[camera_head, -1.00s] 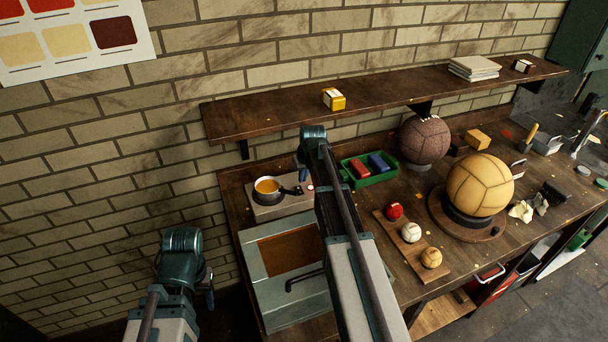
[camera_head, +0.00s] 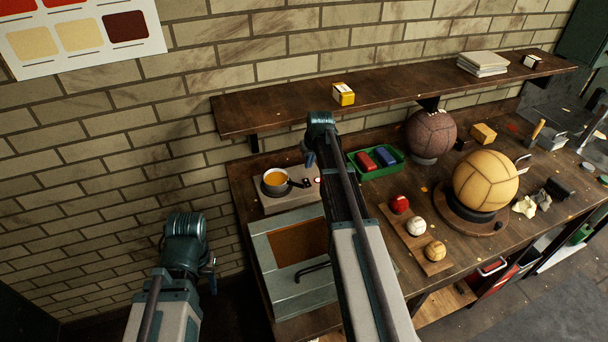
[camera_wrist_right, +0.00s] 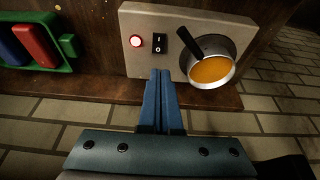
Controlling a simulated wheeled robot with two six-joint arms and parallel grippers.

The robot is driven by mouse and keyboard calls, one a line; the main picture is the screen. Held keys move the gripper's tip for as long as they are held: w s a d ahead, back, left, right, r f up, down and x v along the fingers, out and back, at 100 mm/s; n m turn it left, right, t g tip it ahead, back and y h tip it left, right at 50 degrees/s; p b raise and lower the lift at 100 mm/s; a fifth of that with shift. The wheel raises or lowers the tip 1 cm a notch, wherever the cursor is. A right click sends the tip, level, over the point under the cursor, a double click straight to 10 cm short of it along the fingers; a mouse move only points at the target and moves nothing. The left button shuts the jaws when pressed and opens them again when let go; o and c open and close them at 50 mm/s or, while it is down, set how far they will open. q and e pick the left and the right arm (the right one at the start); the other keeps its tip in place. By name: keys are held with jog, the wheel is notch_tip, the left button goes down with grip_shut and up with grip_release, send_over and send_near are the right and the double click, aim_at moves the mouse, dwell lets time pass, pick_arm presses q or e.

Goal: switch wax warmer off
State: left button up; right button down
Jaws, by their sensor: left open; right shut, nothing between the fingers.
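The wax warmer (camera_head: 270,202) is a pale box at the left end of the workbench, with a pan of orange wax (camera_head: 275,180) on it. In the right wrist view its panel (camera_wrist_right: 146,62) carries a glowing red light (camera_wrist_right: 136,41) and a black rocker switch (camera_wrist_right: 160,43). My right gripper (camera_wrist_right: 161,72) is shut and empty, its blue fingertips just short of the switch in that view; whether they touch the panel is unclear. In the head view, my right gripper (camera_head: 309,160) is mostly hidden by its arm. My left gripper (camera_head: 212,280) hangs open left of the bench.
A green tray (camera_head: 377,172) with red and blue blocks stands right of the warmer. A grey box (camera_head: 270,252) with a brown panel is in front of it. A wooden shelf (camera_head: 290,115) runs above. Balls stand further right.

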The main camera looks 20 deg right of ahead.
aim_at(305, 180)
jog(key=b+x, duration=0.9)
jog(key=x, duration=0.1)
jog(key=shift+d, duration=0.1)
jog(key=shift+b, duration=0.3)
jog(key=shift+w+f+b, duration=0.1)
jog(key=shift+f+b, duration=0.2)
jog(key=shift+r, duration=0.15)
